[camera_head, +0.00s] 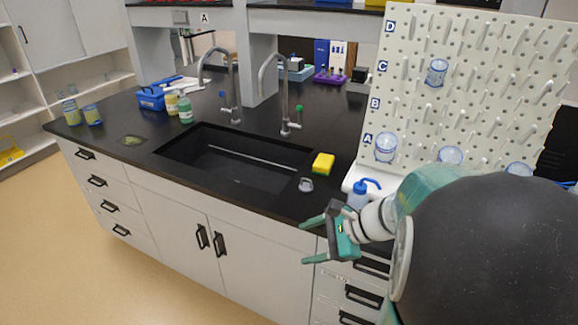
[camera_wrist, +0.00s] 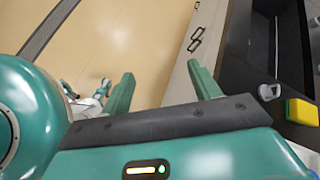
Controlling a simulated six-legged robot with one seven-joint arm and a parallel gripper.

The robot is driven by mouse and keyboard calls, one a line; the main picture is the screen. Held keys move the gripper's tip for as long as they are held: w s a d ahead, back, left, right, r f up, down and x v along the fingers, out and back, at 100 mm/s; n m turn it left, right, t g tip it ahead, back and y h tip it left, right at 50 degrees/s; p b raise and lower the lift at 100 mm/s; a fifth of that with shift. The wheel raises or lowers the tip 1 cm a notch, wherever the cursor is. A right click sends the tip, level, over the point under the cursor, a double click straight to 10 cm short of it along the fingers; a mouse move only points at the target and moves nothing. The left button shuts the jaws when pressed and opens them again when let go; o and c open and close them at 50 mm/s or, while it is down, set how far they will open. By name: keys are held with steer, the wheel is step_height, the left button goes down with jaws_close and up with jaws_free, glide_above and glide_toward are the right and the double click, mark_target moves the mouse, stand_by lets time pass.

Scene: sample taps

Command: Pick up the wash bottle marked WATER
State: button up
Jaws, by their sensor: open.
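A small wash bottle with a blue cap and bent blue spout (camera_head: 358,194) stands at the counter's right front, beside the drying rack's foot. My arm partly hides its lower part, and I cannot read any marking on it. My gripper (camera_head: 308,242) is in front of the counter's edge, left of the bottle and nearer to me, with its fingers pointing left. In the wrist view the two green fingers (camera_wrist: 160,72) are apart with only floor and cabinet front between them.
A black sink (camera_head: 235,165) with two tall taps is left of the bottle. A yellow sponge (camera_head: 323,164) and a small grey-white object (camera_head: 306,185) lie near its right corner. The pegboard rack (camera_head: 480,90) holding glassware rises behind the bottle. Open floor (camera_head: 90,230) lies left.

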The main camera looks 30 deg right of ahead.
steer(key=d+m+t+h, duration=0.1)
steer(key=d+m+t, duration=0.6)
steer(key=d, duration=0.4)
steer(key=m+t+h, duration=0.4)
steer(key=m+h, duration=0.1)
steer(key=m, duration=0.3)
glide_toward(362, 185)
steer(key=w, duration=0.7)
steer(key=w+a, duration=0.1)
steer(key=w, duration=0.2)
steer(key=shift+w, duration=0.25)
jaws_close()
